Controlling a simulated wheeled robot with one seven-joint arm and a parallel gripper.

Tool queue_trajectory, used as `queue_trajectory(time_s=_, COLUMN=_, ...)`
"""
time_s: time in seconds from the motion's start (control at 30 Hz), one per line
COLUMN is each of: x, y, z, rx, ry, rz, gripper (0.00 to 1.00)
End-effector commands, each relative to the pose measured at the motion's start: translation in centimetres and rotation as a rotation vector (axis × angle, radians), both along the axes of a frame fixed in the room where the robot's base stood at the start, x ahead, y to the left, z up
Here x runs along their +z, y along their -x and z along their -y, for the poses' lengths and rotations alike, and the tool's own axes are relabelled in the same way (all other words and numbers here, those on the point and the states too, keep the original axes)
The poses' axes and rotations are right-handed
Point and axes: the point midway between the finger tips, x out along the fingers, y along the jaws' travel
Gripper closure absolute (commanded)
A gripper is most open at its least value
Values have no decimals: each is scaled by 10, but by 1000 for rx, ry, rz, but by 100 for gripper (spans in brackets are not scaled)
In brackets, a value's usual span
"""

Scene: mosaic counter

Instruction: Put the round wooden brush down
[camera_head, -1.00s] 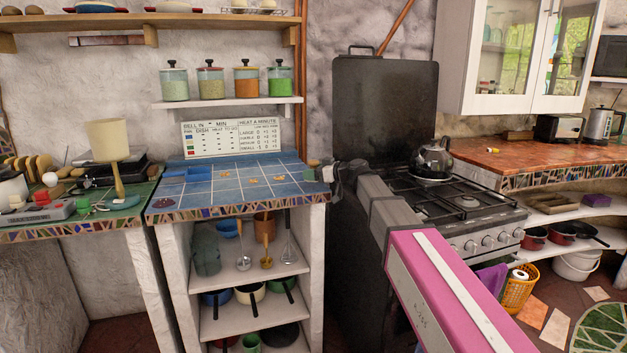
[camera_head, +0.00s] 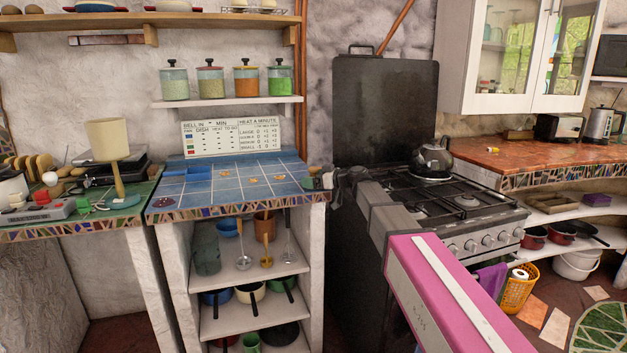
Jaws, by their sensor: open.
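My gripper (camera_head: 326,181) is at the right edge of the blue tiled counter (camera_head: 226,183), low over its surface, pointing left. It is open. A small tan and green thing (camera_head: 314,171), probably the round wooden brush, is at the fingertips by the counter's right edge. It is small and partly hidden by the gripper, so I cannot tell whether it rests on the tiles or touches a finger.
Small orange motifs mark the tiles, and a blue tray (camera_head: 187,174) is at the left. The middle of the counter is largely clear. A black stove (camera_head: 462,207) with a kettle (camera_head: 433,160) stands right. A sign (camera_head: 231,137) stands behind the counter.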

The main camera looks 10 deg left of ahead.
Motion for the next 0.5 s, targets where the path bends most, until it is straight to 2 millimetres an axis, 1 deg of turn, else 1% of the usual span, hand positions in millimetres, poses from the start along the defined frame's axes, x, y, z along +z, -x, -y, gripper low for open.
queue_trajectory(time_s=0.03, x=3, y=0, z=0, rx=0, ry=0, rz=0, gripper=5)
queue_trajectory(time_s=0.17, x=4, y=5, z=17, rx=-1, ry=0, rz=0, gripper=5)
queue_trajectory(time_s=0.5, x=14, y=21, z=81, rx=-2, ry=0, rz=0, gripper=5)
